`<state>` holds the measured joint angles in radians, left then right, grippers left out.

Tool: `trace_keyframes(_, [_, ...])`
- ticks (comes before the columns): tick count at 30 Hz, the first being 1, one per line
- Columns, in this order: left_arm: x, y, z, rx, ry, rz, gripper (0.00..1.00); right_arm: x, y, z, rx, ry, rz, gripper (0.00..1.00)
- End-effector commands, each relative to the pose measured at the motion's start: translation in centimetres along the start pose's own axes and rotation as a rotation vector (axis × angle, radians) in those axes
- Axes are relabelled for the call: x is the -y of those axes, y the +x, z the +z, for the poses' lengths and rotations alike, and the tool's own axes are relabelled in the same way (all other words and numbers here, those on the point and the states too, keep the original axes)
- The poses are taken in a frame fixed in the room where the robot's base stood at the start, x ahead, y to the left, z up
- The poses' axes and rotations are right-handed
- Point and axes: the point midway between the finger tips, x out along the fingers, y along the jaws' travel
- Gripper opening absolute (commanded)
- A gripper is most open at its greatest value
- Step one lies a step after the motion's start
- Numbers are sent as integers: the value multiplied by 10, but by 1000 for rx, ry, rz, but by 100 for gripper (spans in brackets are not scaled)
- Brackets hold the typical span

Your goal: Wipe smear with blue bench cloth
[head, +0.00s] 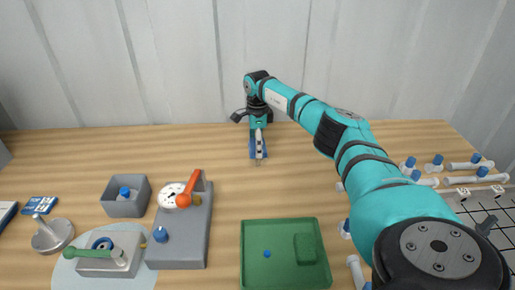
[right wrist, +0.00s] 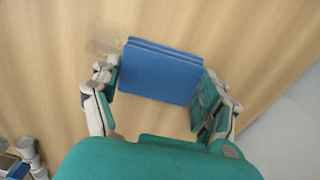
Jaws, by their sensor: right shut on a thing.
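The blue bench cloth (right wrist: 160,72) is a folded blue block between the fingers of my right gripper (right wrist: 158,95) in the right wrist view. The gripper is shut on it. In the head view my right gripper (head: 258,145) is at the back middle of the table, and the cloth (head: 251,150) shows partly behind its fingers. A faint greyish smear (right wrist: 102,47) lies on the wood just left of the cloth in the right wrist view. I cannot make out the smear in the head view. My left gripper is not in view.
A green tray (head: 285,223) stands at the front middle. A grey device with an orange handle (head: 188,190) and a grey bin (head: 115,205) stand left of it. White fittings with blue caps (head: 434,163) lie at the right. The table's back left is clear.

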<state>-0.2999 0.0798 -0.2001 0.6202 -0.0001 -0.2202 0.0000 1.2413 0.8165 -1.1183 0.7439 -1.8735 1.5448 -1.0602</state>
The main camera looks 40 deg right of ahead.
Motion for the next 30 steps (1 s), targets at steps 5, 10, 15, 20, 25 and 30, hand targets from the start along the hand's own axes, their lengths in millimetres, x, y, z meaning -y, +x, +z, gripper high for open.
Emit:
trace_keyframes(5, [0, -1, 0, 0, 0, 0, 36, 0, 1, -1, -3, 0, 0, 52])
trace_keyframes(10, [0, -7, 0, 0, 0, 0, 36, 0, -7, -1, -2, 1, -1, 52])
trace_keyframes(15, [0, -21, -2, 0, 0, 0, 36, 0, -24, -1, -1, 0, -1, 52])
trace_keyframes(20, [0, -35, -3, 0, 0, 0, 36, 0, -41, 0, -1, 0, -1, 52])
trace_keyframes(25, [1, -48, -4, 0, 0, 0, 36, 0, -58, 0, -1, 0, -1, 52])
trace_keyframes(30, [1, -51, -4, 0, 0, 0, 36, 0, -61, 0, -1, 0, -1, 52])
